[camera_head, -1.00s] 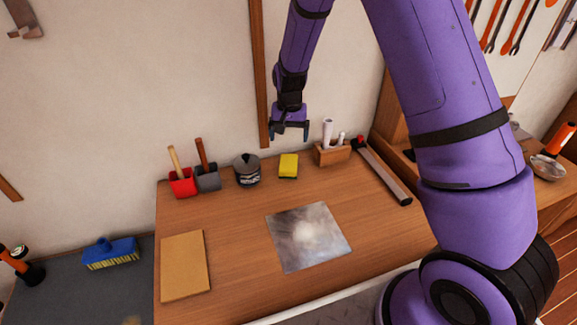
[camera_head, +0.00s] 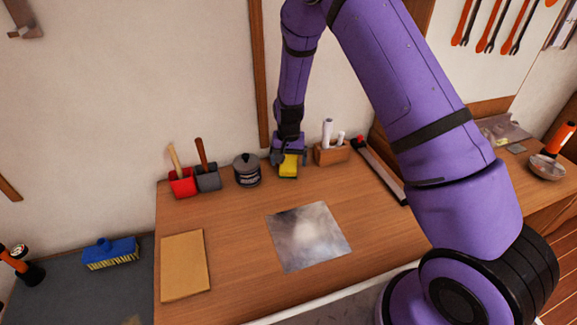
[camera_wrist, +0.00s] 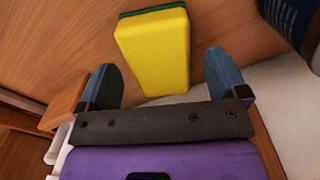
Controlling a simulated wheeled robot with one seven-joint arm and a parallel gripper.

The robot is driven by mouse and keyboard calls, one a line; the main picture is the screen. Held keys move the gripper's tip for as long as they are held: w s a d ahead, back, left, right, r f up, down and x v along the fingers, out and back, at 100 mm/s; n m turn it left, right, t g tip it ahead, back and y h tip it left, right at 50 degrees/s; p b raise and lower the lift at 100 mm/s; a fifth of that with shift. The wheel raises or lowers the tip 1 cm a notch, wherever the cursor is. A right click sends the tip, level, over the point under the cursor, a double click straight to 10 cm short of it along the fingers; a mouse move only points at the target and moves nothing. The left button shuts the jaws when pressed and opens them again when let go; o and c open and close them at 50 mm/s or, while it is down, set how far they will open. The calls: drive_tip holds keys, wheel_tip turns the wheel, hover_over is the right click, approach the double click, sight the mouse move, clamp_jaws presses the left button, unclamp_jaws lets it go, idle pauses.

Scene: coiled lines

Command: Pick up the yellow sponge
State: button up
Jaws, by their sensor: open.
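The yellow sponge (camera_head: 288,171) lies near the back edge of the wooden worktop. In the wrist view the sponge (camera_wrist: 154,52) shows a yellow face with a dark green layer along its far edge. My gripper (camera_head: 289,157) is low over the sponge in the head view and covers its back part. In the wrist view my gripper (camera_wrist: 161,78) is open, with one blue finger to each side of the sponge's near end. Gaps show between the sponge and both fingers. I cannot tell the exact height of the fingers over the worktop.
A dark canister (camera_head: 247,170) stands just left of the sponge. A wooden block holder (camera_head: 331,154) with white tubes stands just right. The wall (camera_head: 215,80) is close behind. A shiny metal sheet (camera_head: 308,237) and a tan board (camera_head: 184,265) lie in front.

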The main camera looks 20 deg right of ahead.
wheel_tip(320, 180, down, 2)
drive_tip(key=shift+f, duration=0.1)
drive_tip(key=c, duration=1.1)
drive_tip(key=shift+o, duration=0.2)
drive_tip(key=shift+r, duration=0.85)
drive_tip(key=shift+s+r, duration=0.2)
drive_tip(key=shift+r, duration=0.35)
drive_tip(key=shift+s+r, duration=0.15)
drive_tip(key=shift+r, duration=0.4)
drive_tip(key=s, duration=1)
drive_tip(key=s+r, duration=0.1)
drive_tip(key=s, duration=0.4)
drive_tip(key=shift+s+r, duration=0.1)
drive_tip(key=shift+s, duration=0.05)
